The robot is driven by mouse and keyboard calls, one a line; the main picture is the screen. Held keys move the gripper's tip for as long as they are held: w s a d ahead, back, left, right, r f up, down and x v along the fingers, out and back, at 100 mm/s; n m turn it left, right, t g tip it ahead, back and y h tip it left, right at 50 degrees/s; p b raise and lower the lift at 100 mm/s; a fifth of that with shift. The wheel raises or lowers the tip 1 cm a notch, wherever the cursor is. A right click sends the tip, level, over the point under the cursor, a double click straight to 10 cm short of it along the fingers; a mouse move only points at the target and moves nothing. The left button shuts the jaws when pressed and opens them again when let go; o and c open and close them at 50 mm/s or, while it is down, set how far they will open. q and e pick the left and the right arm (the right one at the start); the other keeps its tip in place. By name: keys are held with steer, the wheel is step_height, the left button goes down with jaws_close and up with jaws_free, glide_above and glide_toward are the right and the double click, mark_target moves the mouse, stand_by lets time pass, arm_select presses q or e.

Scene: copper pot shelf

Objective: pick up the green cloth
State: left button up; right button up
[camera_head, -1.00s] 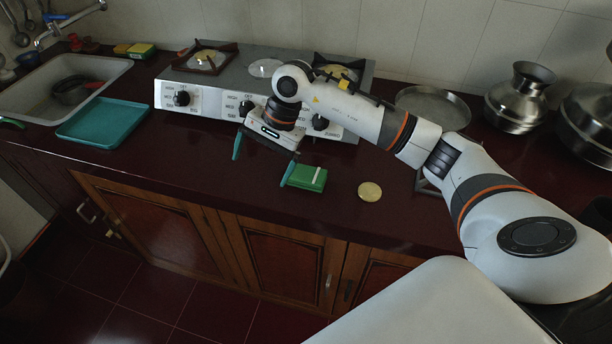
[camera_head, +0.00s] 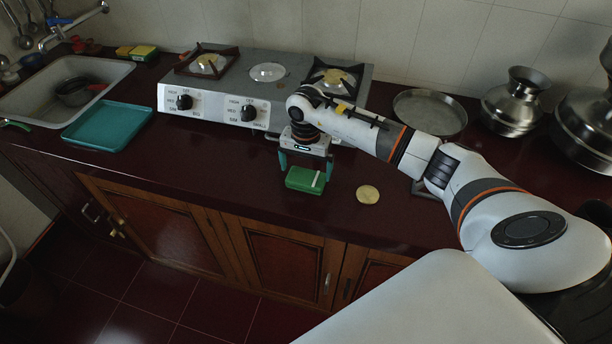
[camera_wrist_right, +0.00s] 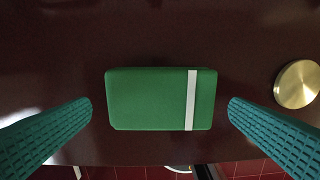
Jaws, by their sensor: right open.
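The green cloth (camera_head: 304,180) is a folded rectangular block with a white stripe near its right end. It lies on the dark red counter, in front of the stove. In the right wrist view the cloth (camera_wrist_right: 150,99) sits centred between the two teal fingers, with a gap on each side. My right gripper (camera_head: 306,170) is open and empty, just behind and above the cloth, pointing down; its fingers also show in the wrist view (camera_wrist_right: 160,118). My left gripper is not in view.
A round brass disc (camera_head: 368,194) lies right of the cloth. The stove (camera_head: 225,105) stands behind it. A teal tray (camera_head: 108,127) lies at left by the sink (camera_head: 20,108). A metal plate (camera_head: 430,112) and steel pots (camera_head: 516,103) stand at right. The counter left of the cloth is clear.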

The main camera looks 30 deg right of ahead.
mark_target(306, 176)
steer(key=shift+f, duration=1.3)
steer(key=shift+d, duration=0.1)
steer(key=c, duration=0.7)
arm_select(q)
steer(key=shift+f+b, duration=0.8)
steer(key=shift+b, duration=0.35)
arm_select(e)
step_height(306, 176, up, 10)
steer(key=shift+r, duration=0.1)
